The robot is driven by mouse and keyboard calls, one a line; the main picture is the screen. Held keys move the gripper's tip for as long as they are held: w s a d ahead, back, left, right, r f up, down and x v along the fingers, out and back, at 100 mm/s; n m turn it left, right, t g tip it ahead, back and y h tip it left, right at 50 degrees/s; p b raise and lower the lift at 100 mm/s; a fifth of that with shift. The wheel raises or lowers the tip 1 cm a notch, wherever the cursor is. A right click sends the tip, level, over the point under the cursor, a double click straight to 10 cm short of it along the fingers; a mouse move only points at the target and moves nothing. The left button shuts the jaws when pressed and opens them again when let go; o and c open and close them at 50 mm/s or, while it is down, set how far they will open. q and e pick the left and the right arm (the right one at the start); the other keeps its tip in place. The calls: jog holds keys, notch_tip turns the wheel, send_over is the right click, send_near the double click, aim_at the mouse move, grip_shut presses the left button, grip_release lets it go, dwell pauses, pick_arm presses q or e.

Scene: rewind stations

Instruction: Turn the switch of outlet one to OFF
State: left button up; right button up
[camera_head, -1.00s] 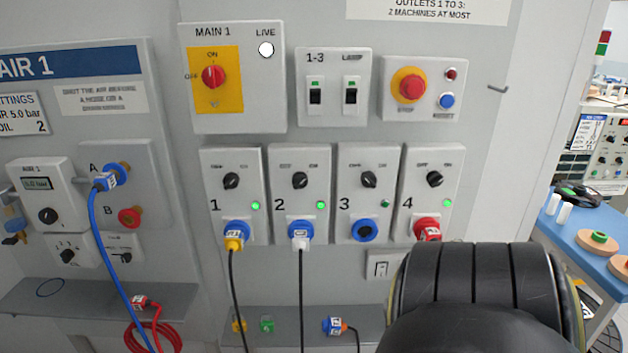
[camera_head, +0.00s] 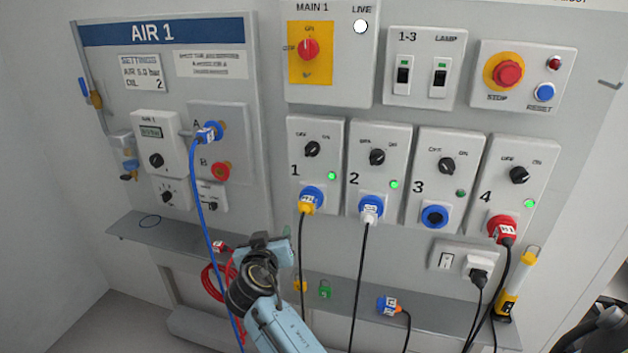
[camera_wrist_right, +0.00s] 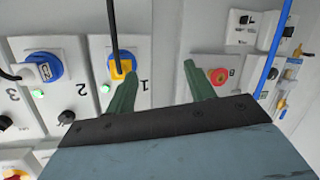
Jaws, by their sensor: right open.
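The black switch of outlet one (camera_head: 312,149) is on the white outlet 1 panel (camera_head: 294,142), seen in the head view with its pointer toward ON. The green lamp (camera_head: 332,176) beside it is lit. A yellow plug (camera_head: 307,204) sits in the blue socket below. My right gripper (camera_head: 268,243) is below and left of outlet one. In the right wrist view my right gripper (camera_wrist_right: 160,65) is open and empty, its green fingers apart in front of the board. There the yellow plug (camera_wrist_right: 122,66) shows beside the left finger, and the switch is hidden. My left gripper is not in view.
Outlets 2, 3 and 4 with similar switches stand to the right. A blue hose (camera_head: 205,215) hangs from the air panel (camera_head: 180,90), left of my right arm. Black cables hang from the outlets.

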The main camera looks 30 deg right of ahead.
aim_at(310, 152)
jog(key=s+d+r+m+h, duration=0.2)
jog(key=r+m, duration=0.1)
jog(key=r, duration=0.4)
jog(key=s+d+r+m+h, duration=0.1)
jog(key=d+r+m+h, duration=0.15)
jog(key=r, duration=0.55)
jog(key=shift+g, duration=0.3)
jog(key=p+x, duration=0.1)
jog(key=x, duration=1)
jog(key=shift+w+d, duration=0.15)
jog(key=shift+w, duration=0.2)
jog(key=shift+w+d, duration=0.3)
jog(key=shift+d, duration=0.05)
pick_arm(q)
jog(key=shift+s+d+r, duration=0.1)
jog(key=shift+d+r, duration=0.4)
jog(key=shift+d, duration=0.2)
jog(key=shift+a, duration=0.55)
pick_arm(e)
jog(key=c, duration=1)
